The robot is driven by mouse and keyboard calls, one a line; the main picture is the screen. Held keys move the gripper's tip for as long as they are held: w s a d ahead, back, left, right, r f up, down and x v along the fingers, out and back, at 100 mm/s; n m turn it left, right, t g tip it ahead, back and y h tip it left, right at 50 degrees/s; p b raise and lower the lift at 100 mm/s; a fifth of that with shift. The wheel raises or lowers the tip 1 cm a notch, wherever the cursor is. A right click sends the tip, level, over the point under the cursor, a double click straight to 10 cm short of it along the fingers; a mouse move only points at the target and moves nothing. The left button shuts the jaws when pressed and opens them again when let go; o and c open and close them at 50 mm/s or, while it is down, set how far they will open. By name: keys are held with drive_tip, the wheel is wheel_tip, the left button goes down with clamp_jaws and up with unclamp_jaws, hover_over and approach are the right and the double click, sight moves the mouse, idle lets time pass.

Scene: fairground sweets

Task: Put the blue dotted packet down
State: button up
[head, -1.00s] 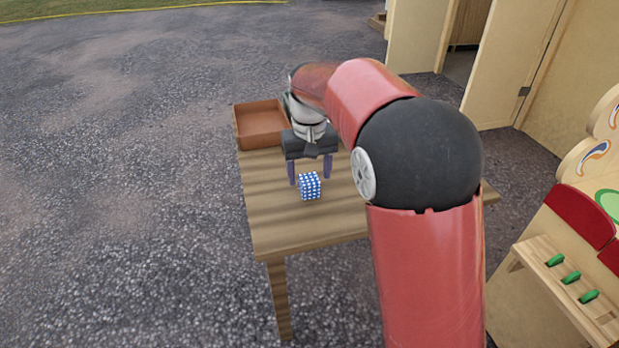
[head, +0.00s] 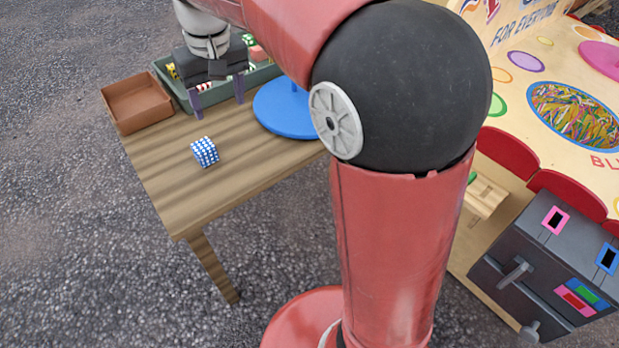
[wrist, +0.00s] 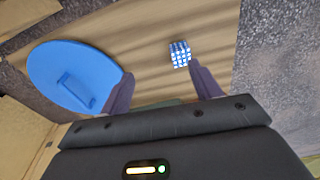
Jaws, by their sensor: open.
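The blue dotted packet (head: 205,152), a small blue cube with white dots, rests on the wooden table (head: 215,195) near its front left part. It also shows in the wrist view (wrist: 180,54), beyond the tip of the right finger. My gripper (head: 219,97) is above the table, behind the packet and apart from it. In the wrist view its two purple fingers (wrist: 160,86) are spread wide with nothing between them.
A brown open tray (head: 138,101) stands at the table's back left corner. A green tray (head: 262,76) with several packets is behind my gripper. A blue round disc (head: 287,108) lies to the right. The table front is clear.

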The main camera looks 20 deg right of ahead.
drive_tip(key=s+d+f+t, duration=0.1)
drive_tip(key=s+d+f, duration=0.1)
drive_tip(key=s, duration=0.5)
drive_tip(key=s+d+f+m+t, duration=0.1)
drive_tip(key=s+d+f+t, duration=0.1)
drive_tip(key=s+d, duration=0.2)
drive_tip(key=s+d+f+m+t, duration=0.1)
drive_tip(key=s+d, duration=0.3)
drive_tip(key=s, duration=0.6)
drive_tip(key=shift+s+f+t+h, duration=0.3)
drive_tip(key=shift+f, duration=0.15)
drive_tip(key=shift+r, duration=0.1)
wheel_tip(320, 180, up, 2)
drive_tip(key=shift+r+p, duration=0.15)
drive_tip(key=shift+p, duration=1.05)
